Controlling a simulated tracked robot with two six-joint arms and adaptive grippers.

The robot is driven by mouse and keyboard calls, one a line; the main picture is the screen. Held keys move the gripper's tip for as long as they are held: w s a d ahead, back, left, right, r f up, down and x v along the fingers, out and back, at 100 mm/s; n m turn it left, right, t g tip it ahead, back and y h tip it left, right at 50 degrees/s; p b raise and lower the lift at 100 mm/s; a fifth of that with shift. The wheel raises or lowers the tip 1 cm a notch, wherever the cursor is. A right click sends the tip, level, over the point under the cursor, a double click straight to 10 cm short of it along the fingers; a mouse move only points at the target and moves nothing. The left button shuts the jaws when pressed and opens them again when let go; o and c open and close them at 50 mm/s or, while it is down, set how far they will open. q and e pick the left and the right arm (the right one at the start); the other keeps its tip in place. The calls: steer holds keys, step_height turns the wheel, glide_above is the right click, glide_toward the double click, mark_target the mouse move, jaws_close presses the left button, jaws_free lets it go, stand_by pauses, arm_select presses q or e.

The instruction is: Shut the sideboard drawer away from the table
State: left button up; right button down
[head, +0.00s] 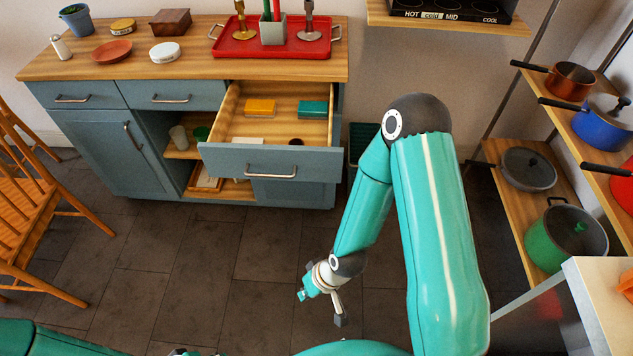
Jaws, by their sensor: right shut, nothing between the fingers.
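The blue-grey sideboard (85,155) stands against the back wall with a wooden top. Its right-hand drawer (225,158) is pulled far out, with a metal bar handle on its front. Inside the drawer lie a yellow block (260,107), a teal block (313,109), a pale flat item and a small dark item. The other two top drawers (72,95) (172,92) are shut. My right gripper (322,308) is shut and empty, low in front of the open drawer and apart from it.
A red tray (238,48) and several small items stand on the sideboard top. A wooden chair (30,205) is at the left. Shelves with pots (568,240) and a white-topped surface (598,290) are at the right. The tiled floor before the sideboard is clear.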

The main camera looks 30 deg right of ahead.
steer(key=w+d+f+n+t+b, duration=0.1)
steer(key=w+d+n+t+b, duration=0.5)
steer(key=w+b, duration=0.4)
steer(key=n+t+b, duration=0.9)
steer(key=n+b, duration=0.6)
steer(key=b, duration=0.6)
glide_toward(307, 169)
steer(key=s+a, duration=0.2)
steer(key=s, duration=0.5)
steer(key=d+p+x, duration=0.1)
steer(key=x, duration=0.3)
steer(key=d+x, duration=0.1)
steer(key=x, duration=0.3)
steer(key=p+x, duration=0.1)
steer(key=x, duration=0.3)
steer(key=shift+w+d+r+p, duration=0.1)
steer(key=shift+w+d+p, duration=0.15)
steer(key=shift+d+p, duration=0.15)
steer(key=shift+w+d, duration=0.2)
steer(key=shift+w, duration=0.15)
